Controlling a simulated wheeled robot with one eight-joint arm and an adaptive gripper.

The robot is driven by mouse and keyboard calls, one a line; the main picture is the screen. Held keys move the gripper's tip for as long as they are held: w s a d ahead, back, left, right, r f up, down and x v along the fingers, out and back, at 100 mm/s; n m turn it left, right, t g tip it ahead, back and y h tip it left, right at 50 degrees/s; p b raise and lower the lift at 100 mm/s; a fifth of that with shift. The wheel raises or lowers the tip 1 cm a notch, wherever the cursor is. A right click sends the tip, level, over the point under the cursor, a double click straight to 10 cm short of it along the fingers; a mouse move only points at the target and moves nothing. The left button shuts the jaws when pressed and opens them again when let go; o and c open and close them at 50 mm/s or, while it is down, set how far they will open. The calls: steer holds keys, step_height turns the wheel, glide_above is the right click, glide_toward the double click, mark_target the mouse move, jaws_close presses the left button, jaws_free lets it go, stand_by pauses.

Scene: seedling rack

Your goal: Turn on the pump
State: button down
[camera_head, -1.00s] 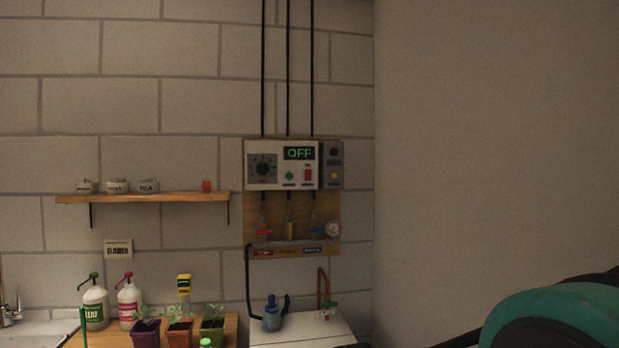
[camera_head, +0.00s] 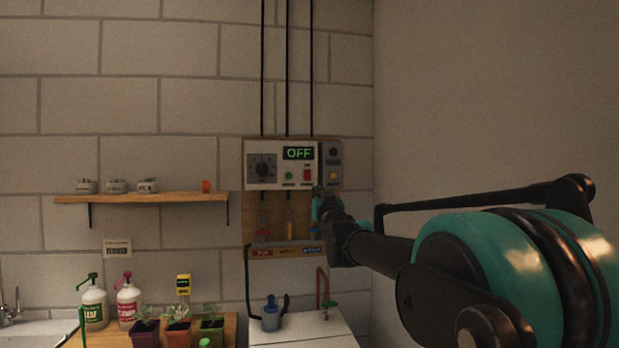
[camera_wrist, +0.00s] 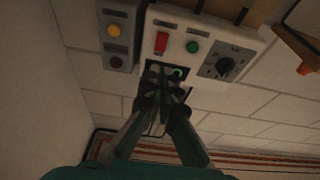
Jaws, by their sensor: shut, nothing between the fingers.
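The white control panel (camera_head: 250,181) is on the wall, with a lit display (camera_head: 299,153) reading OFF. Below the display are a green button (camera_head: 289,176) and a red switch (camera_head: 307,175); a black dial (camera_head: 262,165) is at the left. In the wrist view the panel is upside down, showing the red switch (camera_wrist: 161,43) and green button (camera_wrist: 193,47). My gripper (camera_wrist: 168,88) is shut and empty, its fingertips overlapping the display. Contact cannot be told. In the head view my gripper (camera_head: 317,200) is by the panel's lower right edge.
A grey box with a yellow button (camera_head: 334,175) adjoins the panel. Below are valves on a wooden board (camera_head: 262,205), partly behind my arm. A blue device (camera_head: 271,318) stands on the white counter (camera_head: 310,332). A shelf (camera_head: 150,198) and potted seedlings (camera_head: 178,332) are left.

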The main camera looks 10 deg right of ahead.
mark_target(308, 172)
steer(key=shift+r, duration=0.2)
steer(key=shift+w, duration=0.1)
steer(key=x, duration=1.4)
steer(key=shift+r, duration=0.1)
